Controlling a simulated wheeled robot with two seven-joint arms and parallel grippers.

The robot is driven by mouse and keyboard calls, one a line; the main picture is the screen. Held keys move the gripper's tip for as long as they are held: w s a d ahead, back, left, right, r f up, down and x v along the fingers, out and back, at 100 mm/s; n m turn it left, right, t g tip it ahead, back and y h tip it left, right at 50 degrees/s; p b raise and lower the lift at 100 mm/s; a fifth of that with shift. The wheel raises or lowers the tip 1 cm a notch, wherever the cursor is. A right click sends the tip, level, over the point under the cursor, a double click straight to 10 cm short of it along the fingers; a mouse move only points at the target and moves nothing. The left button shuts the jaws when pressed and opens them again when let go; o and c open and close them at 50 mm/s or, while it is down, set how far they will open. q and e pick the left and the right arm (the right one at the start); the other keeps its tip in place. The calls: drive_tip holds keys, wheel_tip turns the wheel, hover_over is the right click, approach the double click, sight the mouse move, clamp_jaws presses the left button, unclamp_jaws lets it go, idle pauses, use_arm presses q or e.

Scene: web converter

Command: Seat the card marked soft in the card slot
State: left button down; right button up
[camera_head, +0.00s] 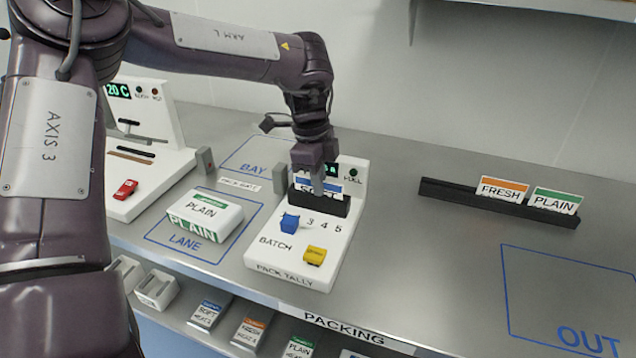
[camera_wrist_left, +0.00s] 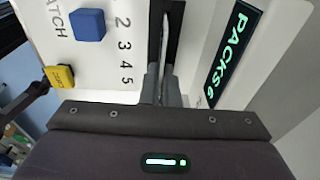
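The card marked soft (camera_head: 303,186), white with a blue stripe, stands upright at the black card slot (camera_head: 334,207) of the pack tally unit (camera_head: 290,262). The slot's front wall hides its lower edge; I cannot tell whether it touches the bottom. My left gripper (camera_head: 318,184) points down over the card, its fingers in front of and behind the card's upper middle. In the left wrist view the fingers (camera_wrist_left: 163,75) are close together, with the thin card edge-on between them. The slot (camera_wrist_left: 171,25) shows as a dark strip there. My right gripper is not in view.
The tally unit has a blue knob (camera_head: 289,222) and a yellow knob (camera_head: 315,256). A black rack (camera_head: 455,192) at right holds the fresh card (camera_head: 502,189) and plain card (camera_head: 556,201). A plain pack (camera_head: 205,213) sits in the lane area. The OUT area (camera_head: 560,300) is clear.

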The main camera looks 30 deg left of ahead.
sight(312, 191)
use_arm(q)
drive_tip(key=c, duration=2)
unclamp_jaws()
drive_tip(key=shift+s+f, duration=0.35)
drive_tip(key=shift+f, duration=0.25)
drive_tip(key=o, duration=0.3)
drive_tip(key=shift+w+f, duration=0.1)
drive_tip(key=shift+f, duration=0.05)
drive_tip(key=shift+r+p, duration=0.35)
drive_tip(key=shift+p, duration=0.05)
drive_tip(key=r, duration=0.4)
drive_tip(key=a+r+p, duration=0.1)
drive_tip(key=r, duration=0.3)
drive_tip(key=r+p, duration=0.1)
drive_tip(key=r, duration=0.4)
drive_tip(key=shift+a, duration=0.2)
drive_tip(key=shift+w, duration=0.1)
